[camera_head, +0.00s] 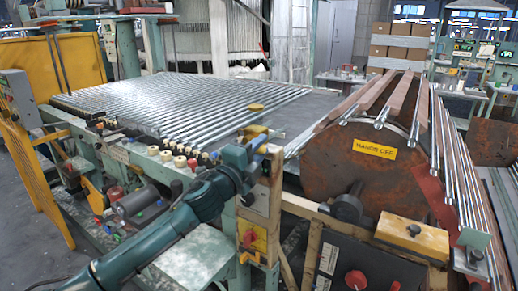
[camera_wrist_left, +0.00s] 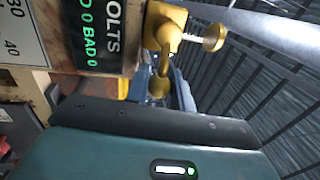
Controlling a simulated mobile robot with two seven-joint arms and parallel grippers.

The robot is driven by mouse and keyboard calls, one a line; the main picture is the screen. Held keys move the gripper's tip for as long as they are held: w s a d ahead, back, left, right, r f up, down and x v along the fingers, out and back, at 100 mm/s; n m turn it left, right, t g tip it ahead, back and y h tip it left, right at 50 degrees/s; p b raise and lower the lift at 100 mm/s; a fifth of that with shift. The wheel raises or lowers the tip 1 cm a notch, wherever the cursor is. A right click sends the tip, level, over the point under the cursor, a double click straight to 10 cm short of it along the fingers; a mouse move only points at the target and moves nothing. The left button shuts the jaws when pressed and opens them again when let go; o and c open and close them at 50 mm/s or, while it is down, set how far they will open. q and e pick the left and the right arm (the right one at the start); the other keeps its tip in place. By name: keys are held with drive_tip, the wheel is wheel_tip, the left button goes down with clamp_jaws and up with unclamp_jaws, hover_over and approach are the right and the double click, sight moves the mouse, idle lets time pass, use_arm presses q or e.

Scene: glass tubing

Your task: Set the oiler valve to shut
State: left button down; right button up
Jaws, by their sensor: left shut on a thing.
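The brass-yellow oiler valve (camera_head: 252,131) stands at the near right corner of the long machine bed. In the left wrist view its brass body (camera_wrist_left: 168,28) has a round knob sticking out to the right. A smaller brass piece hangs below the body. My left gripper (camera_head: 262,145) reaches in from the lower left and is at the valve. In the left wrist view my left gripper (camera_wrist_left: 165,88) is shut on the lower brass piece, with its grip partly hidden by the wrist housing. The valve's setting cannot be read. My right gripper is out of view.
A meter panel (camera_wrist_left: 88,30) with green lettering is close left of the valve in the wrist view. A rusty drum (camera_head: 350,165) with a yellow sign (camera_head: 375,148) stands at the right. Glass tubes (camera_head: 190,100) cover the bed. A red switch (camera_head: 250,240) sits below the gripper.

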use_arm(q)
drive_tip(key=c, duration=1.3)
unclamp_jaws()
drive_tip(key=shift+o, duration=0.2)
drive_tip(key=b+v, duration=0.1)
drive_tip(key=v, duration=1.2)
drive_tip(key=shift+b, duration=0.4)
drive_tip(key=shift+f, duration=0.1)
